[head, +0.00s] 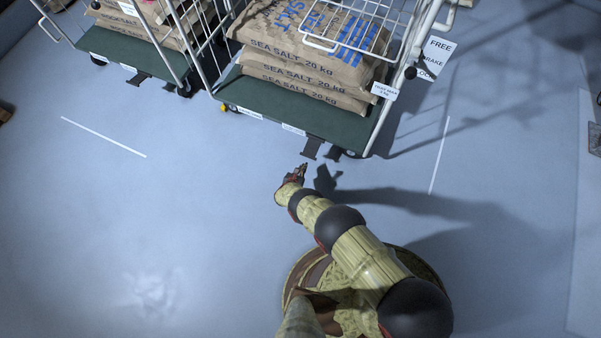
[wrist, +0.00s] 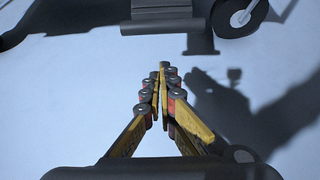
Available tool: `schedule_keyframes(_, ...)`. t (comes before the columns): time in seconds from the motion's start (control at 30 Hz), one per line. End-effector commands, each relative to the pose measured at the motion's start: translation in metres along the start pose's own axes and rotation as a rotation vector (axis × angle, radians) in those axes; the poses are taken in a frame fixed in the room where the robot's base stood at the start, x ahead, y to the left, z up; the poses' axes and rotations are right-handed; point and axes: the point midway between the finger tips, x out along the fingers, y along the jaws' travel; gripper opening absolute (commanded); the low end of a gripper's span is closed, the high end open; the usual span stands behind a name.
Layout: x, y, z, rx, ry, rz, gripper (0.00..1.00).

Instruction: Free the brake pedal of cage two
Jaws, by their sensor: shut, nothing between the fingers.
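The nearer roll cage has a green deck (head: 291,109) loaded with sacks. At its front edge, dark pedals hang low: a left pedal (head: 312,147) and a shorter one (head: 333,153) to its right. I cannot tell from its small tag which cage number it bears. In the wrist view, a wide dark pedal plate (wrist: 160,25) lies ahead at the top, with a narrower dark piece (wrist: 201,42) to its right. My gripper (head: 303,167) is shut and empty, low over the floor just short of the left pedal, with a visible gap. It also shows in the wrist view (wrist: 163,70).
A caster wheel (wrist: 241,18) is right of the pedals. A second cage (head: 130,52) with sacks stands at the upper left. White floor lines (head: 103,136) flank the cage.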

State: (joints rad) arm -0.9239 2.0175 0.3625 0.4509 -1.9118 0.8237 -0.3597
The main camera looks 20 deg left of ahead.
Motion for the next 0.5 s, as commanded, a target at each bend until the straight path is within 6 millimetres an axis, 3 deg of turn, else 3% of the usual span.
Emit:
schedule_keyframes(0.2, 0.036, -0.001, -0.002, 0.003, -0.001, -0.001, 0.00)
schedule_keyframes(0.5, 0.016, 0.001, 0.019, -0.001, 0.000, 0.001, 0.00)
